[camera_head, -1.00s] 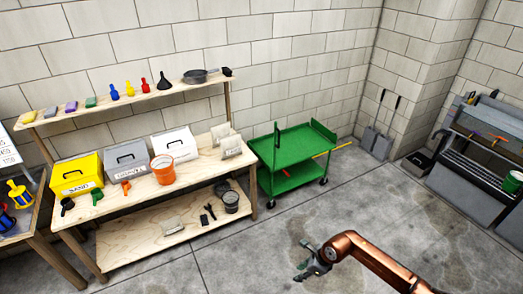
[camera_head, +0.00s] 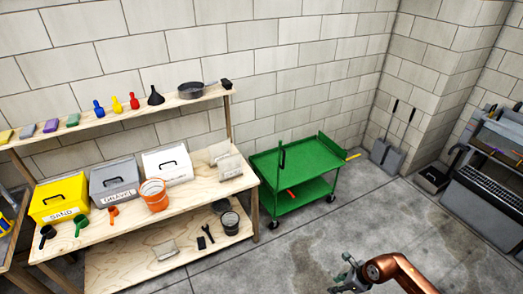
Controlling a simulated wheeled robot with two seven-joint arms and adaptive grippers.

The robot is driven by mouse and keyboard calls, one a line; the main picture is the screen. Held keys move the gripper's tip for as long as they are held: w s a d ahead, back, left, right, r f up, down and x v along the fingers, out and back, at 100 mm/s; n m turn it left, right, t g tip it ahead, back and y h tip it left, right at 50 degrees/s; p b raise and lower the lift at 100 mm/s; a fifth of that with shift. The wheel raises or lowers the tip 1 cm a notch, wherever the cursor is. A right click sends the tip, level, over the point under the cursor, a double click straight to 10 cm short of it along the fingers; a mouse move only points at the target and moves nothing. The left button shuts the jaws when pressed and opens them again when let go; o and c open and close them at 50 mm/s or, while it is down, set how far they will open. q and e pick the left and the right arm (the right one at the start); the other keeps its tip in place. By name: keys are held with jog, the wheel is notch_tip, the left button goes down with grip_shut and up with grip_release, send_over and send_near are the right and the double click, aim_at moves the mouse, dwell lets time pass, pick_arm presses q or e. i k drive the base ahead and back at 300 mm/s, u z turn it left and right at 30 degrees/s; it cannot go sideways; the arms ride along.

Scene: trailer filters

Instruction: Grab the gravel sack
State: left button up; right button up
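Pale sacks (camera_head: 229,165) stand at the right end of the wooden workbench (camera_head: 215,190). Another small pale sack (camera_head: 165,250) lies on the bench's lower shelf. Their print is too small to read, so I cannot tell which is the gravel sack. My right gripper (camera_head: 343,279) is at the bottom of the view, over the concrete floor, well to the right of the bench and apart from every sack. Its fingers look spread and nothing shows between them. My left gripper is not in view.
Yellow (camera_head: 58,197), grey (camera_head: 114,182) and white (camera_head: 167,166) bins and an orange bucket (camera_head: 154,196) stand on the bench. A green cart (camera_head: 295,165) is right of it. Dark buckets (camera_head: 230,222) sit on the lower shelf. The floor in front is clear.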

aim_at(221, 149)
jog(key=i, duration=3.25)
jog(key=u, duration=2.25)
